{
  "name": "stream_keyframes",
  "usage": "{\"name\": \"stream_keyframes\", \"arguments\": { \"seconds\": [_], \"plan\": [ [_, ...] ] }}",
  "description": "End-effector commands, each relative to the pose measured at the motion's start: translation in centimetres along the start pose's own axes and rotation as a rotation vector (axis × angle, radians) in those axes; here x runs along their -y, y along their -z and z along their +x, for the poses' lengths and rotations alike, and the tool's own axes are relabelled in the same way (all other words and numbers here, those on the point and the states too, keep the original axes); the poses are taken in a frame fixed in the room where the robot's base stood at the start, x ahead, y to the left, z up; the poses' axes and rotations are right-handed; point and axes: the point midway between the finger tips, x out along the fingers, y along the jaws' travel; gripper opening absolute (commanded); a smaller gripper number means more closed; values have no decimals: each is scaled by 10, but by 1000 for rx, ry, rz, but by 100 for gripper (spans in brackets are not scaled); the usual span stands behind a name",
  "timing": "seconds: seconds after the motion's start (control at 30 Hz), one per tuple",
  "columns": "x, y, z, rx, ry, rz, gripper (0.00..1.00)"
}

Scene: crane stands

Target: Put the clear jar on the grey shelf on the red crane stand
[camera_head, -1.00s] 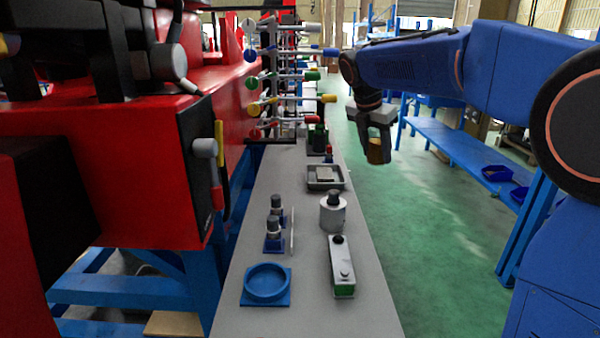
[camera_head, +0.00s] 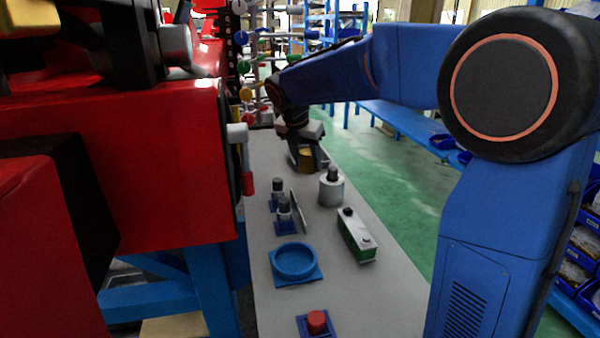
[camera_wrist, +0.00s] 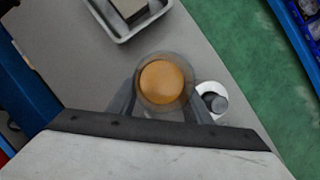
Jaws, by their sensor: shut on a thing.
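The clear jar (camera_wrist: 162,82), with orange contents, is between the fingers of my gripper (camera_wrist: 160,104) in the wrist view. In the head view my gripper (camera_head: 307,161) is shut on the jar (camera_head: 306,158), partly hidden by the fingers. The jar is over the far part of the grey shelf (camera_head: 375,240). I cannot tell how high it is above the surface. The red crane stand (camera_head: 150,175) fills the left, beside the shelf.
On the shelf are a grey canister (camera_head: 331,190), a white-and-green box (camera_head: 357,238), small dark-capped bottles (camera_head: 284,212), a blue round dish (camera_head: 295,261) and a red button (camera_head: 317,321). A metal tray (camera_wrist: 128,30) lies near the jar. Bare shelf shows between them.

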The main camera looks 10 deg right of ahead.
Motion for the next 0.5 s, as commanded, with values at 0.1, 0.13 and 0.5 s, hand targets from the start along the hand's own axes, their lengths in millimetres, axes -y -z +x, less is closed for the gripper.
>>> {"name": "stream_keyframes", "arguments": {
  "seconds": [0.1, 0.13, 0.5],
  "plan": [
    [0, 6, 15, -1, 1, 0, 18],
    [0, 7, 17, -1, 1, 1, 18],
    [0, 20, 48, -1, 1, 0, 18]
  ]
}}
